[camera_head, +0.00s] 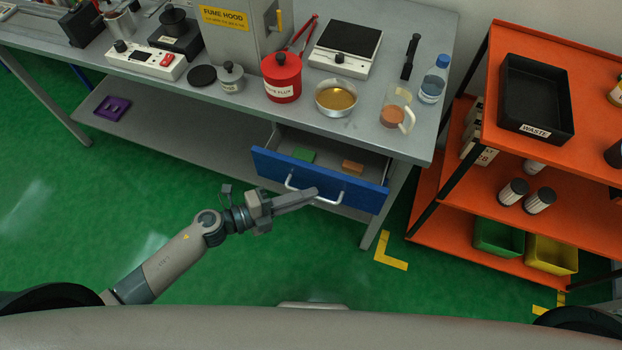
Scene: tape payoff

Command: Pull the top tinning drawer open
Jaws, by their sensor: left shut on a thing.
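The blue-fronted drawer (360,193) under the grey bench stands pulled out, and its inside shows. A green block (304,155) and an orange-brown block (352,167) lie in it. A pale bar handle (328,199) runs along its front. My left gripper (308,194) reaches in from the left and is shut on the handle near its middle. The gripper covers part of the handle. My right gripper is not in view.
The bench (225,115) holds a red pot (282,78), a metal bowl (337,98), a hot plate (346,46) and a glass jug (394,108) above the drawer. An orange shelf rack (425,205) stands at right. Green floor before the drawer is clear.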

